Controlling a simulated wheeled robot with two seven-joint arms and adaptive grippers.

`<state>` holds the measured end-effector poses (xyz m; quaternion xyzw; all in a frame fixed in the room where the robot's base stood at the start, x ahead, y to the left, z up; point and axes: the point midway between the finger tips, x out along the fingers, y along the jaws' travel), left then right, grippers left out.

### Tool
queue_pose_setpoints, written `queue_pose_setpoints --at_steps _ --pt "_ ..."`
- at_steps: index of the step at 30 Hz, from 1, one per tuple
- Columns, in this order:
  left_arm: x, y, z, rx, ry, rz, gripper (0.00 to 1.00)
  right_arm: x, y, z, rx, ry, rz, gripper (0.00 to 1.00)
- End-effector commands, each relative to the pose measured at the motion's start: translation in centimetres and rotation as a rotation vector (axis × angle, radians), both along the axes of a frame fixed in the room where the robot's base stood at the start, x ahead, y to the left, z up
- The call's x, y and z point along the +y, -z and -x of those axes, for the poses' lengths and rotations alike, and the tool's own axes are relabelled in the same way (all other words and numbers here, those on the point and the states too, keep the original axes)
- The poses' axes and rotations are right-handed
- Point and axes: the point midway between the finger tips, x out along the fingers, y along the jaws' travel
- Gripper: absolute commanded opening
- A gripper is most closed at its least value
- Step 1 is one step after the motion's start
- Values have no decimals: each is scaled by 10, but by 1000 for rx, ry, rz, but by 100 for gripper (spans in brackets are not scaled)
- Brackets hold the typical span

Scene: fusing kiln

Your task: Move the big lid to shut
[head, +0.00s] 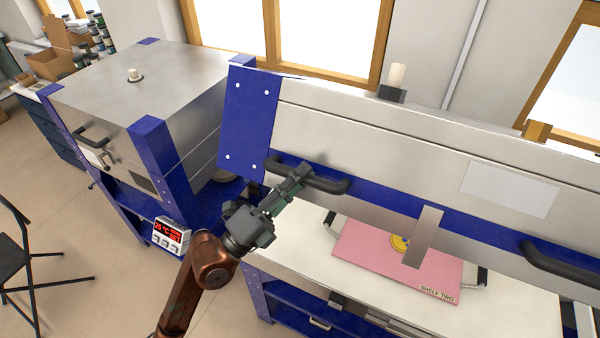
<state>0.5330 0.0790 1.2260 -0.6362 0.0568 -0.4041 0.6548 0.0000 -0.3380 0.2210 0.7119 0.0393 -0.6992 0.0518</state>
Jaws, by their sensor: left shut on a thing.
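The big lid (400,150) is a long steel and blue kiln lid, raised above its base (520,310) with a gap under its front edge. It has a dark handle at its left (325,184) and another handle (570,265) at its right. My left gripper (295,182) is shut on the left handle. My right gripper is not in view.
A pink board (400,268) marked "SHELF TWO" lies in the open kiln, with a yellow piece on it behind a hanging metal tab (424,237). A smaller kiln (140,85) stands shut at left, with a red-lit controller (172,237). A black chair (25,250) is at far left.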

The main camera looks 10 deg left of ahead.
Motion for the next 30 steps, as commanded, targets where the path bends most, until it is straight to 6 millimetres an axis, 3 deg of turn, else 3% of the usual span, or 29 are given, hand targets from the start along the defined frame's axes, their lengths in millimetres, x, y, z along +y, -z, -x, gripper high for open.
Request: queue_pose_setpoints --at_steps 8,9,17,30 --pt "0 1 0 2 1 -1 0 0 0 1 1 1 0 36" --pt "0 1 0 2 1 -1 18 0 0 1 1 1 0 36" --pt "0 0 0 1 0 -1 36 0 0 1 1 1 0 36" --pt "8 7 9 2 0 -1 36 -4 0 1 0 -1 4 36"
